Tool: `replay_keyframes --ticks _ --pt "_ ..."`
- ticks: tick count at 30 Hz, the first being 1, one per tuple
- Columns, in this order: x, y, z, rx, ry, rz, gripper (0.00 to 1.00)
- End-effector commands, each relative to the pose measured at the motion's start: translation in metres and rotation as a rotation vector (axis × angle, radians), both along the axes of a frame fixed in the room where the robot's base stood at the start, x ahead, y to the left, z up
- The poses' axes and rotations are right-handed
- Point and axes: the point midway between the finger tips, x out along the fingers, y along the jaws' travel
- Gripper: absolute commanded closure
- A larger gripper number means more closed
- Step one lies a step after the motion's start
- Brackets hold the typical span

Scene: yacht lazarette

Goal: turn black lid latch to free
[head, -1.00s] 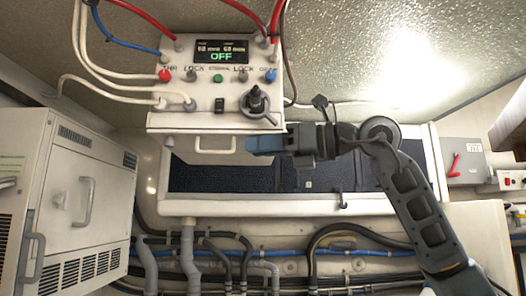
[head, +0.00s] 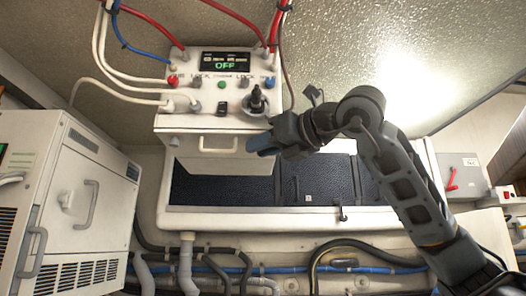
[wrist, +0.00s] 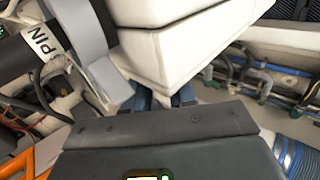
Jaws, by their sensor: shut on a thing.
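A black knob-like handle (head: 257,100) on a grey mount stands at the lower right of the front of the white control box (head: 205,125); it looks most like the latch. In the wrist view a black cylinder marked PIN (wrist: 38,42) with a grey plate (wrist: 82,45) beside it is at the left. My gripper (head: 262,143) is at the box's lower right edge, below the black handle and apart from it. In the wrist view its blue fingertips (wrist: 165,98) are close together under a white corner (wrist: 170,60). What lies between them is mostly hidden.
A white pull handle (head: 218,145) is on the box's lower panel. Red, blue and white cables (head: 130,95) run into the box's left and top. A white cabinet (head: 70,200) stands left. Hoses (head: 230,270) run below; a red-levered switch box (head: 465,172) is right.

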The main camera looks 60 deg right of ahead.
Motion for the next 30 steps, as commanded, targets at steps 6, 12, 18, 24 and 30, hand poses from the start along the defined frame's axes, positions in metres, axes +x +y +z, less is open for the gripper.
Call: replay_keyframes --ticks 6,12,18,24,30 --pt "0.0 0.0 0.0 0.0 0.001 0.0 1.0" --pt "0.0 0.0 0.0 0.0 0.001 0.001 0.62" --pt "0.0 0.0 0.0 0.0 0.001 0.001 0.57" --pt "-0.007 0.001 -0.001 -0.001 -0.001 0.0 0.57" --pt "-0.038 0.005 -0.001 -0.002 -0.002 -0.001 0.57"
